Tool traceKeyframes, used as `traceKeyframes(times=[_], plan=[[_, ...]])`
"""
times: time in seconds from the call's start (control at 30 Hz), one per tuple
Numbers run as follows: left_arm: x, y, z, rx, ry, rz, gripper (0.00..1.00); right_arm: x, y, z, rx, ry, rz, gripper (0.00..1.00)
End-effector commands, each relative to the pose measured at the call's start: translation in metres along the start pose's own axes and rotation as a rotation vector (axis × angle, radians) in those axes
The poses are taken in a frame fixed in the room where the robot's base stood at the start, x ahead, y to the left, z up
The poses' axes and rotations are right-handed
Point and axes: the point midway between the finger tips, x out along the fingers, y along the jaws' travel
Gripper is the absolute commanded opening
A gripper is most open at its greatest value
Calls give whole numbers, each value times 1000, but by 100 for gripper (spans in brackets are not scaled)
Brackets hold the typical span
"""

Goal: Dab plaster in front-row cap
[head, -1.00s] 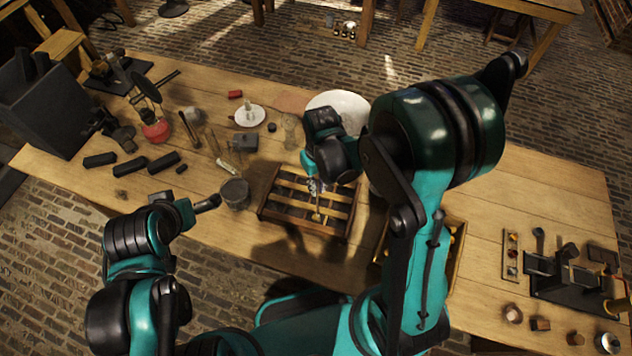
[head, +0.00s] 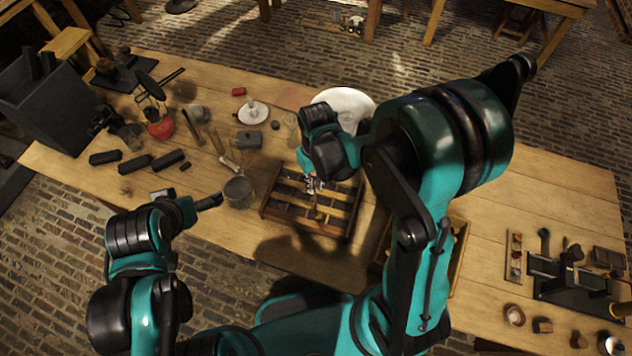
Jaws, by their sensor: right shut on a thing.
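A wooden slatted rack (head: 285,224) stands near the table's front edge, with dark compartments between pale slats. My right gripper (head: 311,187) is over the middle of the rack, pointing down. It is shut on a thin tool (head: 318,208), whose lower end reaches down among the slats. I cannot tell whether its tip touches anything. The caps are too small and dark to make out, and my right arm hides part of the rack's far right. A grey pot (head: 239,192) stands just left of the rack. My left gripper (head: 208,201) is left of the pot; its jaws are unclear.
Dark blocks (head: 135,164) lie at the left, near a red pot (head: 160,128). A white plate (head: 345,104) is behind the rack. A tray (head: 459,250), partly hidden by my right arm, is right of the rack. A black stand (head: 570,283) is at the far right.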

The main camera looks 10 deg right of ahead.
Motion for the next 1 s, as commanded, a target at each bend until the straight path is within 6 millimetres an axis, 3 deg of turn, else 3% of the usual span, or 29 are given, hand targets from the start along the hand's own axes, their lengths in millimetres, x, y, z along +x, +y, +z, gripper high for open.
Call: traceKeyframes(times=[0.63, 1.0], plan=[[-27, 0, -19, 0, 0, 0, 100, -45, -2, 3, 0, 0, 0, 0], [-28, 0, -20, 0, 0, 0, 100, -48, -2, 4, 0, 0, 0, 0]])
